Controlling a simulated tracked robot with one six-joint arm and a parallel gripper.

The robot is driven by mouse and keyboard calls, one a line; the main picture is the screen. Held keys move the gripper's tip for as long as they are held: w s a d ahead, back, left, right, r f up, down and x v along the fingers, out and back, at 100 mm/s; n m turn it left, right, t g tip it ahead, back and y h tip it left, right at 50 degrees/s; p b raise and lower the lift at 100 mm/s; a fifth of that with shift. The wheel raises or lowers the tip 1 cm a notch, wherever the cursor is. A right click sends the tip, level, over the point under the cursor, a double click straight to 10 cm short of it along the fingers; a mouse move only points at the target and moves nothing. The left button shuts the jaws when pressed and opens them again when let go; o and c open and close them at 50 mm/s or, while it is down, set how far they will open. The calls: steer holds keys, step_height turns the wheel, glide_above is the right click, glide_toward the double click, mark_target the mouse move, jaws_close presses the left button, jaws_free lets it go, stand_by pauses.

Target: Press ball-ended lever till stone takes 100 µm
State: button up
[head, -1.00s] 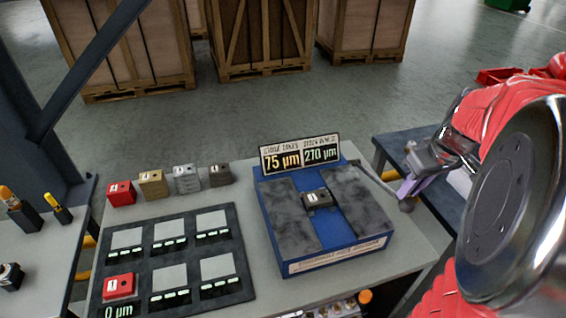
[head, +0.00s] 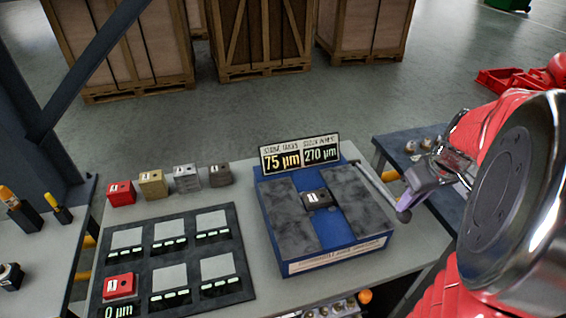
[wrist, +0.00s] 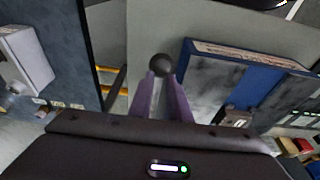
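The blue pumpset fixture (head: 330,262) has dark stone pads and a small dark block (head: 317,199) between them. Its sign (head: 300,153) reads 75 µm on the left, under what looks like "stone takes", and 270 µm on the right. The lever (head: 376,185) slants from the fixture's right side down to a dark ball (head: 403,215). My gripper (head: 404,203) is at this ball. In the wrist view the ball (wrist: 162,65) sits at the tips of my two purple fingers (wrist: 163,82), which stand slightly apart. Whether they grip it is unclear.
Red, tan, silver and dark blocks (head: 170,184) stand behind a dark tray (head: 180,238) with several pads. One red block (head: 119,286) sits in the tray, by a 0 µm readout. A dark side table (head: 420,170) stands right of the bench. Wooden crates are behind.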

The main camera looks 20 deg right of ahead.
steer(key=w+r, duration=0.3)
steer(key=r, duration=1.1)
steer(key=shift+w+r, duration=0.15)
stand_by(0.4)
stand_by(0.5)
steer(key=s+a+f+t, duration=0.1)
steer(key=s+a+f, duration=0.1)
steer(key=a, duration=0.7)
steer(key=s+a+f+t, duration=0.1)
steer(key=s+a, duration=0.3)
steer(key=a, duration=0.5)
steer(key=s+a+f, duration=0.2)
steer(key=s+a, duration=0.2)
steer(key=a, duration=0.5)
steer(key=shift+a+f+t, duration=0.4)
